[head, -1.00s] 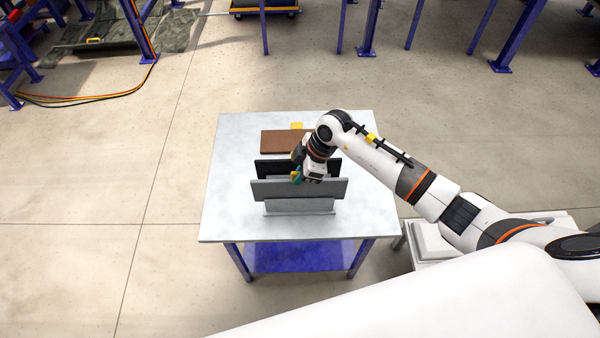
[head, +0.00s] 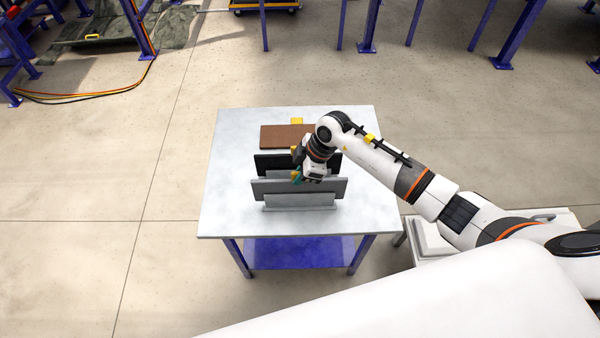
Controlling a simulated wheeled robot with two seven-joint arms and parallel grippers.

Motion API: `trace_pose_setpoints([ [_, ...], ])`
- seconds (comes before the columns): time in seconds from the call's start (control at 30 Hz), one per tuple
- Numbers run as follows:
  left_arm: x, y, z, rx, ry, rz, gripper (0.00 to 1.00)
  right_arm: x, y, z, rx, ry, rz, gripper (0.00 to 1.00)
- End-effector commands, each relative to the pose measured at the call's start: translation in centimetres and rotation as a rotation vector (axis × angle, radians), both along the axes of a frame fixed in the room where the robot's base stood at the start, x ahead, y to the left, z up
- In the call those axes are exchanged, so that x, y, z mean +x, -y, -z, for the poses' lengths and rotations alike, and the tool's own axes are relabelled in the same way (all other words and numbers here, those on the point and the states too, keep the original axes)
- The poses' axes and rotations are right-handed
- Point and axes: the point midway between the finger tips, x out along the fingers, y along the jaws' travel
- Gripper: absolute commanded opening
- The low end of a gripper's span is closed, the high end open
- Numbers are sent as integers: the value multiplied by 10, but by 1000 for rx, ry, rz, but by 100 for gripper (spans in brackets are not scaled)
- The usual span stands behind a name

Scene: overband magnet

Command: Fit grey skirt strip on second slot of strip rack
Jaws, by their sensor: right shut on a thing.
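The grey skirt strip (head: 275,188) stands upright on its long edge in the head view, at the front part of the table. The light grey strip rack (head: 300,203) shows below and in front of it. My right gripper (head: 299,178) is at the strip's upper edge, shut on it from above and behind. The fingertips are mostly hidden. A black strip (head: 270,164) stands upright just behind the grey one. I cannot tell exactly how the grey strip's lower edge sits in the rack, as the rack's front wall hides it. My left gripper is not in view.
A brown block (head: 282,137) and a small yellow piece (head: 297,121) lie toward the back of the pale table (head: 235,205). The table's left side is clear. A white stand (head: 425,240) is at the right beneath my arm.

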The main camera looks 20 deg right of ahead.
Motion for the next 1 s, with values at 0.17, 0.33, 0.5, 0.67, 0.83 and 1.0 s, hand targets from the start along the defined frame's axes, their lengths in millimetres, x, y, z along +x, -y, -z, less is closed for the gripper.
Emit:
trace_pose_setpoints([
  [0.17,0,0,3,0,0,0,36,0,0,5,1,1,0,0],
  [0.33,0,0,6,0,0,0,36,0,0,9,2,1,0,0],
  [0.5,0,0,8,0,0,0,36,1,0,13,2,1,0,0],
  [0.67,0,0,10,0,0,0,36,0,0,17,1,1,0,0],
  [0.83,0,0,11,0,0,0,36,0,0,19,2,1,0,21],
  [1.0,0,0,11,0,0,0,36,0,0,19,1,1,0,36],
])
